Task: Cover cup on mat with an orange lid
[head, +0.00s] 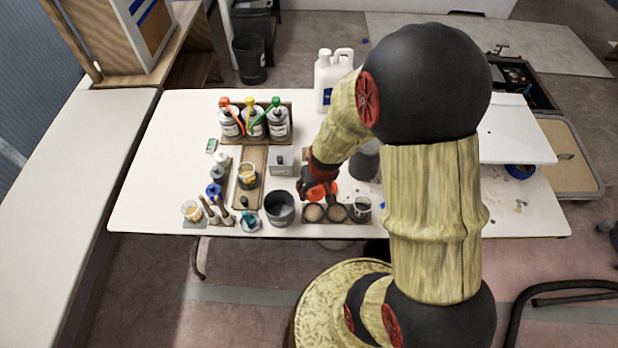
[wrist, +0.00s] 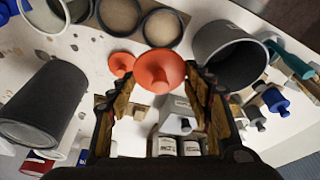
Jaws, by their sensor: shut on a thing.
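My gripper (head: 319,184) is above the middle of the table, shut on an orange lid with a raised knob. In the wrist view my gripper's fingers (wrist: 160,80) sit on both sides of this orange lid (wrist: 158,72). A second, smaller-looking orange lid (wrist: 121,64) lies beyond it. A clear cup with yellowish contents (head: 192,209) stands on a small grey mat (head: 194,224) at the table's front left, with no lid on it. My gripper is well to its right. Another clear cup (head: 248,178) stands on a wooden board (head: 241,199).
Pump bottles (head: 254,122) stand at the back. A white jug (head: 334,78) stands behind.

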